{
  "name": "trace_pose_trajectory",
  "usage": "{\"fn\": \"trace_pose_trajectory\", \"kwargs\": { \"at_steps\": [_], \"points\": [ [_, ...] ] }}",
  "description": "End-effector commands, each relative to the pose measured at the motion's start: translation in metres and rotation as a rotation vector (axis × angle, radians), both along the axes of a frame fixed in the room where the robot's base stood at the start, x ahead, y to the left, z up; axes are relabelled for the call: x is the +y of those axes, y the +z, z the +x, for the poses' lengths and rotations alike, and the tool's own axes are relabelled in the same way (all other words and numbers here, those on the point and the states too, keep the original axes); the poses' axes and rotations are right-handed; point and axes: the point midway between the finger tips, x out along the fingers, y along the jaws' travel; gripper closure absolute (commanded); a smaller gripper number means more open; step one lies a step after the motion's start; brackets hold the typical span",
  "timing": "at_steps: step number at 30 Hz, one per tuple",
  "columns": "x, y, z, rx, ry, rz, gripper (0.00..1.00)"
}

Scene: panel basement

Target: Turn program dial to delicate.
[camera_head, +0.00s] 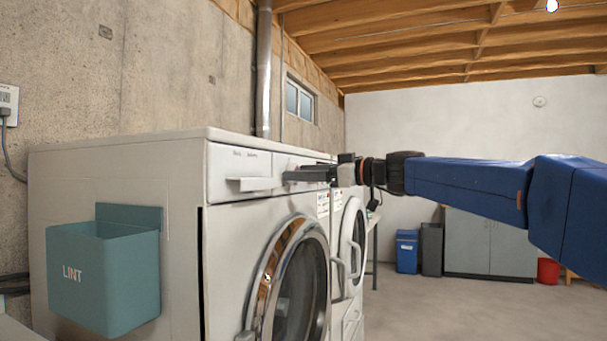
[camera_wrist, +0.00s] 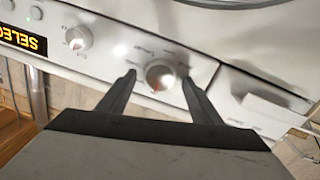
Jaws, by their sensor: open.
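In the wrist view a round silver dial (camera_wrist: 160,76) with small printed words around it sits on the white washer panel; the words are too blurred to read. My gripper (camera_wrist: 159,79) is open, one fingertip on each side of this dial. Whether the fingers touch it I cannot tell. A second, smaller knob (camera_wrist: 78,38) sits further left, beside a lit display (camera_wrist: 22,38) reading "SELEC", seen upside down. In the head view my gripper (camera_head: 303,174) reaches from the right to the front panel of the washer (camera_head: 130,165) and hides the dial.
The detergent drawer handle (camera_head: 249,184) is just left of my gripper; it also shows in the wrist view (camera_wrist: 270,110). The round washer door (camera_head: 300,285) is below. A teal lint bin (camera_head: 103,275) hangs on the washer's side. Open floor lies to the right.

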Motion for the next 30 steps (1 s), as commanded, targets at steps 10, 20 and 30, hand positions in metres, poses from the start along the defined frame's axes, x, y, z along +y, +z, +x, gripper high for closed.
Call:
{"fn": "trace_pose_trajectory", "kwargs": {
  "at_steps": [10, 20, 30],
  "points": [
    [-0.0001, -0.0001, 0.0001, 0.000, 0.000, 0.000, 0.77],
    [-0.0003, 0.0000, 0.0002, 0.024, 0.000, 0.009, 0.82],
    [-0.0008, 0.0002, 0.0016, 0.204, -0.001, 0.073, 0.82]
  ]
}}
